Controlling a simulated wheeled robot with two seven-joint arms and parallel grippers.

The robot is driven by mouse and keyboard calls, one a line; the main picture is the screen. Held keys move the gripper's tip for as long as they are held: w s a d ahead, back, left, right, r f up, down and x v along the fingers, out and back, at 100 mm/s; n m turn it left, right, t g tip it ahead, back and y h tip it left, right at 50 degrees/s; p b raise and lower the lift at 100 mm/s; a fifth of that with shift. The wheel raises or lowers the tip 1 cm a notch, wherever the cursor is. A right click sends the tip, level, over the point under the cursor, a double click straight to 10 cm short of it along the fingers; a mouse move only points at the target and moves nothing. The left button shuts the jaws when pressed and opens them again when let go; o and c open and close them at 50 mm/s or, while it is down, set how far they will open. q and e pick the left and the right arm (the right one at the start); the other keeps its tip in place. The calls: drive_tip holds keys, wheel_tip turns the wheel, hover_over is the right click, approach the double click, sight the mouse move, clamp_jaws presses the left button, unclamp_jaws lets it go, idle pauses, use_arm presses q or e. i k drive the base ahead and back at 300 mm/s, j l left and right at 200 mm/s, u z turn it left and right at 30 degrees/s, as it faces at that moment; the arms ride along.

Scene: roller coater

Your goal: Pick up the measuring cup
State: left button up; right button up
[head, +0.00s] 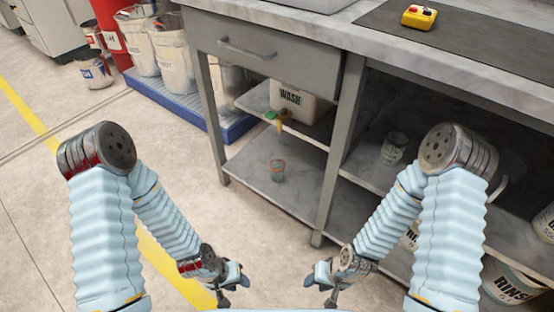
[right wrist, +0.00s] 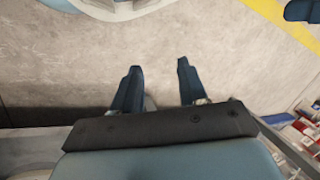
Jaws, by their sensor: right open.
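A small clear cup with a reddish rim (head: 278,171), which looks like the measuring cup, stands upright on the lower left shelf of the bench, below the WASH container's tap. A second clear vessel with markings (head: 393,148) stands on a shelf in the right bay, partly in shadow. My left gripper (head: 235,288) is low in front of the bench, apart from both vessels; its jaw gap is not clear. My right gripper (head: 322,288) is also low in front of the bench. In the right wrist view, its two fingers (right wrist: 158,65) are apart with only floor between them.
A bench post (head: 331,160) separates the two bays. A RINSE bucket (head: 510,285) is at lower right. White buckets (head: 172,50) stand on a blue pallet at the back left.

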sight(277, 166)
drive_tip(key=i+j, duration=0.1)
drive_tip(key=j, duration=0.25)
drive_tip(key=i+j, duration=0.15)
drive_tip(key=j, duration=0.25)
drive_tip(key=i+j+z, duration=0.1)
drive_tip(key=j, duration=0.25)
drive_tip(key=i+j, duration=0.15)
drive_tip(key=j, duration=0.25)
drive_tip(key=i+j, duration=0.1)
drive_tip(key=j, duration=0.25)
drive_tip(key=i+j+z, duration=0.1)
drive_tip(key=j, duration=0.3)
